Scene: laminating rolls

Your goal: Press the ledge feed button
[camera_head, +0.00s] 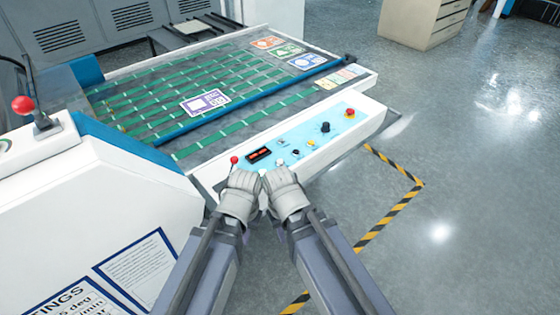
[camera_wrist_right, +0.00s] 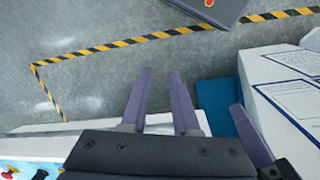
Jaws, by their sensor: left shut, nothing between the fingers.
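The control ledge (camera_head: 372,117) is a white strip with a light blue panel in the middle of the head view. It carries a red ball knob (camera_head: 234,160), a red-lit display (camera_head: 259,154), a pale button (camera_head: 281,162), a yellow button (camera_head: 311,143), a black knob (camera_head: 325,127) and a red button on yellow (camera_head: 350,113). I cannot read which is the feed button. My left gripper (camera_head: 244,180) is shut and empty at the ledge's near left edge. My right gripper (camera_head: 280,178) is close beside it; its fingertips are hidden. Contact with a button cannot be told.
A machine bed (camera_head: 190,139) with green strips and printed cards lies beyond the ledge. A white housing (camera_head: 95,195) with a red-ball lever (camera_head: 22,105) stands left. Yellow-black floor tape (camera_head: 395,210) crosses open floor at right. A drawer cabinet (camera_head: 425,22) stands far back.

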